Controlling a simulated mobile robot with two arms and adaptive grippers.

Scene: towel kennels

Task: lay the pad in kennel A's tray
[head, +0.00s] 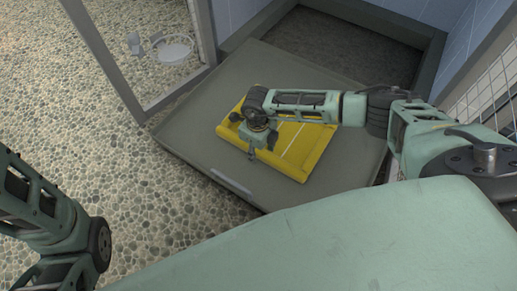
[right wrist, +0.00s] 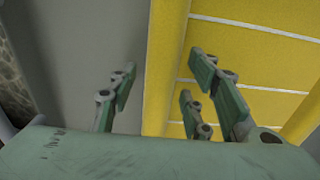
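The yellow pad (head: 306,153) with pale stripes lies on the grey tray (head: 196,126), which extends out of a kennel opening. The pad looks flat, with raised edges. No kennel letter is readable. My right gripper (head: 252,150) is at the pad's left part, near its edge. In the right wrist view my right gripper (right wrist: 160,78) is open, its fingers apart. One finger is over the bare grey tray (right wrist: 85,50) and the others are over the pad (right wrist: 255,75). Whether they touch it I cannot tell. My left arm shows at the lower left, but its gripper is not visible.
A dark kennel floor (head: 340,45) lies behind the tray, with blue-grey walls beside it. A metal post (head: 105,60) stands at the left. A white bowl-like item (head: 174,50) is on the pebbled floor (head: 165,215). A wire mesh panel (head: 490,95) is at the right.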

